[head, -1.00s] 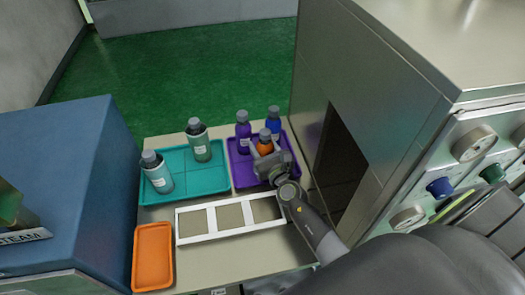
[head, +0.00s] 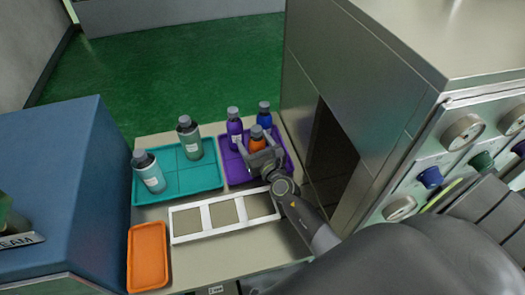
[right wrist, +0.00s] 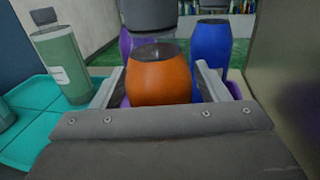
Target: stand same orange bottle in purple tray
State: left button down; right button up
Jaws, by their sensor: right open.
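The orange bottle (head: 257,143), with a dark grey cap, stands upright in the purple tray (head: 238,177), in its front part. My right gripper (head: 262,153) reaches in from the front with its fingers spread on either side of the bottle. In the right wrist view, the orange bottle (right wrist: 160,80) stands between the two open fingers, with a visible gap on each side. The bottle's base is hidden by the gripper body. My left gripper is not in view.
A purple bottle (head: 234,128) and a blue bottle (head: 264,117) stand behind the orange one. Left is a teal tray (head: 178,180) with two green-teal bottles. In front are a white three-opening frame (head: 180,226) and an empty orange tray (head: 148,258). A metal machine (head: 370,110) stands close on the right.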

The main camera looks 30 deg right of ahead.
jog(key=s, duration=0.3)
jog(key=s+b, duration=0.1)
jog(key=s, duration=0.3)
jog(key=s+b, duration=0.1)
jog(key=s, duration=0.2)
jog(key=shift+s+a+f, duration=0.1)
jog(key=shift+s+a, duration=0.05)
jog(key=shift+a, duration=0.15)
jog(key=shift+s, duration=0.85)
